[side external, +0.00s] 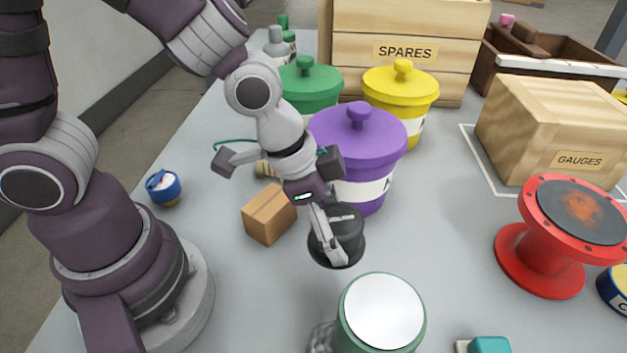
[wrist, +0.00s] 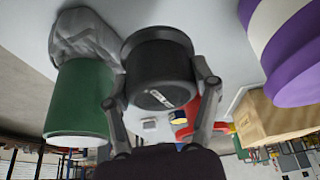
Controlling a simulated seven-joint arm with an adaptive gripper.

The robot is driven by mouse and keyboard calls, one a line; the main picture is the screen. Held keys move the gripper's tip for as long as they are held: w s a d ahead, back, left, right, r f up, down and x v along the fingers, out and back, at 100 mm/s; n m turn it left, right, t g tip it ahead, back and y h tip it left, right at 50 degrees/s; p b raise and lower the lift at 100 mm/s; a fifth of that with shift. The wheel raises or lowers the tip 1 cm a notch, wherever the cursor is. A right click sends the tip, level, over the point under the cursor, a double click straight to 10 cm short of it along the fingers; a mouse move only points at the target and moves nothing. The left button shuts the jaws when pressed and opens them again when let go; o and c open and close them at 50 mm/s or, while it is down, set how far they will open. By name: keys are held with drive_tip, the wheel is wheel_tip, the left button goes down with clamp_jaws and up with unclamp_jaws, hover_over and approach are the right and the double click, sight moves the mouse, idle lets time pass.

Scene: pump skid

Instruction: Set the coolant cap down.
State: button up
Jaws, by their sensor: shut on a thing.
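The coolant cap, seen as a dark grey-black round cap (side external: 349,222), is in my gripper (side external: 332,243) near the middle of the table in the side external view. In the wrist view the cap (wrist: 158,52) sits between the two fingers of my gripper (wrist: 161,90), with a small white label on the face towards the camera. The fingers are shut on its sides. Its wider rim is on the table side. I cannot tell whether the rim touches the table or hangs just above it.
A green canister with a white top (side external: 383,312) stands in front of the cap. A purple lidded pot (side external: 358,140) stands close behind, and a small cardboard box (side external: 269,213) lies left. A red flanged spool (side external: 548,240) stands right. Grey table between cap and spool is clear.

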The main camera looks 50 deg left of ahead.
sight(336, 218)
wheel_tip(336, 218, up, 12)
drive_tip(key=w+a+n+t+y, duration=0.1)
drive_tip(key=w+a+n, duration=0.3)
drive_tip(key=a, duration=0.4)
drive_tip(key=w+a+n+y, duration=0.2)
drive_tip(key=w+a+n, duration=0.15)
drive_tip(key=a, duration=0.45)
drive_tip(key=s+a+n+y, duration=0.1)
drive_tip(key=s+a+n, duration=0.25)
drive_tip(key=a, duration=0.65)
drive_tip(key=s+a+n+y, duration=0.2)
drive_tip(key=a+n, duration=0.2)
drive_tip(key=a, duration=0.7)
drive_tip(key=shift+g, duration=0.3)
drive_tip(key=f, duration=1.9)
drive_tip(key=shift+w+d, duration=0.1)
drive_tip(key=shift+d, duration=0.2)
drive_tip(key=o, duration=1.2)
drive_tip(key=shift+f, duration=0.1)
